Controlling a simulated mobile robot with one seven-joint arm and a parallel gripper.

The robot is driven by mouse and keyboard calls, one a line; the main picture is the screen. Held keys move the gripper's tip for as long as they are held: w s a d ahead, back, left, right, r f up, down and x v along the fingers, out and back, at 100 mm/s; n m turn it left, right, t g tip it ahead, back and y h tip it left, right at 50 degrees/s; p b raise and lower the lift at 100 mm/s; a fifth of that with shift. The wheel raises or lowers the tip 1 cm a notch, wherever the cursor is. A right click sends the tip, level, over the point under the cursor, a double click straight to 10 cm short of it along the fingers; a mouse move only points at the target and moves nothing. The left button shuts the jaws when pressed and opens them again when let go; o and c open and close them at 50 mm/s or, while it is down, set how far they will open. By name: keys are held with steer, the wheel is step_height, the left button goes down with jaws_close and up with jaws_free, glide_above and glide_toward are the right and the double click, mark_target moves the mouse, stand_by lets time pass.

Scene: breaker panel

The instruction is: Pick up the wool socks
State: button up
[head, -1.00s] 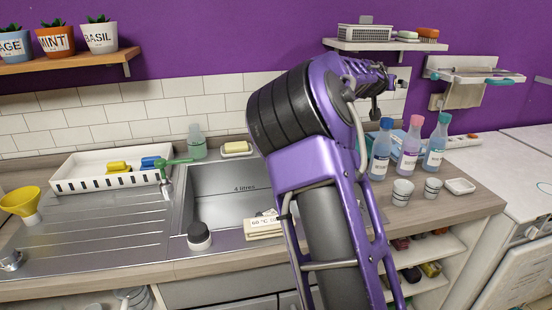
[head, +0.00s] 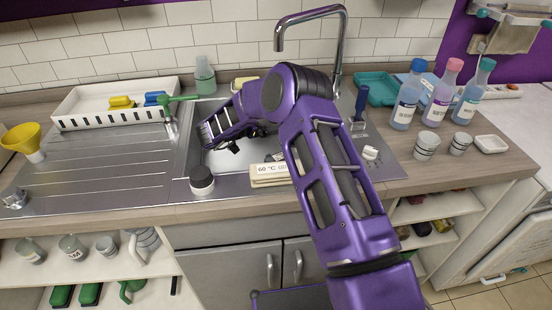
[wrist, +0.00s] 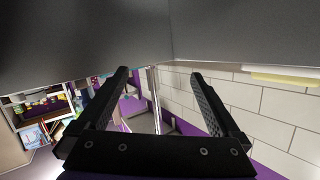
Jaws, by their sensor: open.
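I cannot pick out the wool socks for certain in either view. Several small dark red and yellow bundles (head: 422,229) lie on the open shelf under the counter at the right, too small to identify.
A tall tap (head: 342,45) rises behind my arm. Labelled bottles (head: 407,97) and striped cups (head: 427,146) stand on the counter at the right. A white slotted tray (head: 85,112), a yellow funnel (head: 22,138) and a black-and-white jar (head: 202,182) are at the left. The draining board is mostly clear.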

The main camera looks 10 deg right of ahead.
mark_target(274, 159)
steer(key=s+f+g, duration=0.1)
steer(key=f, duration=0.2)
steer(key=s+a+f+g, duration=0.1)
steer(key=s+f, duration=0.1)
steer(key=f, duration=0.2)
steer(key=s+a+f+g+b, duration=0.1)
steer(key=s+f, duration=0.1)
steer(key=f, duration=0.1)
steer(key=shift+s+f+g, duration=0.1)
steer(key=shift+f+g, duration=0.2)
steer(key=shift+f, duration=0.05)
steer(key=shift+x, duration=3.75)
steer(key=shift+r, duration=0.1)
steer(key=c, duration=1.4)
